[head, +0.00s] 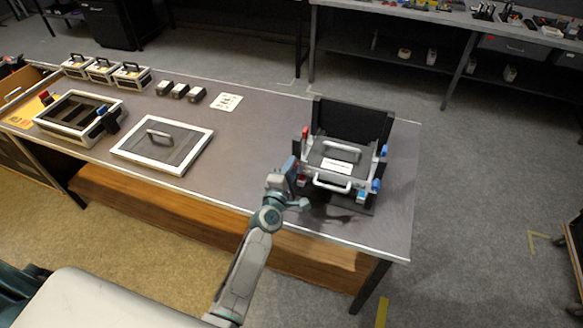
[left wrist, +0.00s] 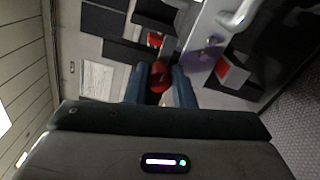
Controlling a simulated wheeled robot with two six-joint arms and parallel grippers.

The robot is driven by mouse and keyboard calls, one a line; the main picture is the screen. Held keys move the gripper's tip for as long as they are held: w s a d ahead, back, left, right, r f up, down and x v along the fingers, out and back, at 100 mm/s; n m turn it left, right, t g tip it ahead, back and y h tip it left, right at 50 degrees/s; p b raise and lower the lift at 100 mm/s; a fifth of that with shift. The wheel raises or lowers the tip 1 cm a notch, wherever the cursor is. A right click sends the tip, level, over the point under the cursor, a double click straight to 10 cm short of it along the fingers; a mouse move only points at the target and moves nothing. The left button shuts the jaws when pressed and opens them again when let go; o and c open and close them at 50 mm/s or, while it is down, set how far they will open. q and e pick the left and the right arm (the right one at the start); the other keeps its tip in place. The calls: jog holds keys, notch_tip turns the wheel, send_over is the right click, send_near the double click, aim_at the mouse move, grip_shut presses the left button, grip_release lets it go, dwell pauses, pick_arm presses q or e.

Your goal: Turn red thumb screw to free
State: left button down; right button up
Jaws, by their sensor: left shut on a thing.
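A grey case with a white handle (head: 333,184) sits in a black stand (head: 352,120) on the right part of the table. A red knob (head: 305,132) stands at the case's back left side, and blue knobs (head: 376,186) are on its right side. My left gripper (head: 297,172) is at the case's front left corner, hiding what it holds in the head view. In the left wrist view its two blue-grey fingers (left wrist: 160,88) are shut on a red thumb screw (left wrist: 158,82). The screw's turn position cannot be told. My right gripper is not in view.
A flat framed lid (head: 196,156) and an open tray (head: 70,136) lie on the table's left half. Small cases (head: 131,78), black blocks (head: 180,91) and a white card (head: 227,102) are at the back. The table middle is clear.

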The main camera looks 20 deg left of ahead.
pick_arm(q)
jog(key=c, duration=1.2)
grip_release()
jog(key=shift+c, duration=0.2)
jog(key=s+b, duration=0.1)
jog(key=s, duration=0.9)
jog(key=shift+s+a+b, duration=0.2)
jog(key=shift+s+b, duration=0.1)
jog(key=shift+s, duration=0.1)
